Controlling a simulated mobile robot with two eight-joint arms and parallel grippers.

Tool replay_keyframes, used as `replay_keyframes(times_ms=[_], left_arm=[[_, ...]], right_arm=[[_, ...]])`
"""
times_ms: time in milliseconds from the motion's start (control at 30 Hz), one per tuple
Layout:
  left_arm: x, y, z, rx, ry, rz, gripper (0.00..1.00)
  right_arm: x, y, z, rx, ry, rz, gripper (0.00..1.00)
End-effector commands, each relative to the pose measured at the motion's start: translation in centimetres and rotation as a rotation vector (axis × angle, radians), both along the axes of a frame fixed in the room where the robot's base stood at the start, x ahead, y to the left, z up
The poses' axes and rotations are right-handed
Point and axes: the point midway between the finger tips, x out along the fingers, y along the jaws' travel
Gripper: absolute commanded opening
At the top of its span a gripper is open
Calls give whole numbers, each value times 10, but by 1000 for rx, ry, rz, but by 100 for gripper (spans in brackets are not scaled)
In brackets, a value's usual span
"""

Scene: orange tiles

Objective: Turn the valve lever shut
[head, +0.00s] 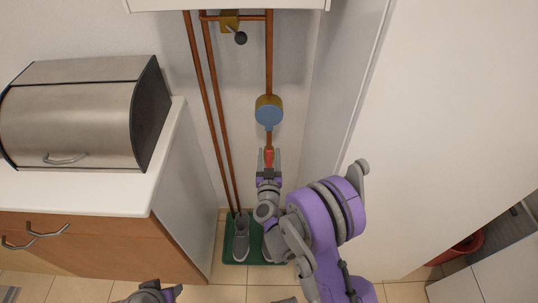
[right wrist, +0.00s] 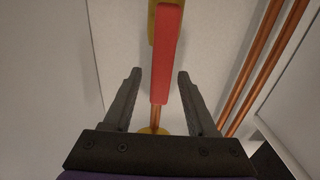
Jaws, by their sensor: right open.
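The red valve lever (head: 268,157) is on the vertical copper pipe below the round blue-and-brass fitting. In the head view it looks in line with the pipe. My right gripper (head: 269,163) is at the lever from below, open. In the right wrist view the red lever (right wrist: 165,60) runs between the two spread fingers of the gripper (right wrist: 160,76), with a gap on each side. Brass of the valve (right wrist: 151,25) shows at the top edge. A part of my left arm shows at the bottom edge of the head view; its jaws cannot be made out.
The round fitting (head: 268,110) is above the lever. Two copper pipes (head: 210,110) run down at the left. A brass valve with a dark knob (head: 240,38) is higher up. Shoes (head: 240,240) stand on a green mat (head: 231,257) below. A cabinet (head: 125,240) and white wall panel bound the narrow space.

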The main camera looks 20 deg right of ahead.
Motion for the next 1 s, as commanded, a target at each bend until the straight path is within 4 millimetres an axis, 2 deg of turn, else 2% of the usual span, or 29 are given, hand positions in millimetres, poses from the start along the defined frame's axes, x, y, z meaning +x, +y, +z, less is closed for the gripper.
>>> replay_keyframes(times_ms=[233, 533, 1000], left_arm=[[0, 0, 0, 0, 0, 0, 50], [0, 0, 0, 0, 0, 0, 50], [0, 0, 0, 0, 0, 0, 50]], right_arm=[[0, 0, 0, 0, 0, 0, 56], [0, 0, 0, 0, 0, 0, 2], [0, 0, 0, 1, 0, 1, 0]])
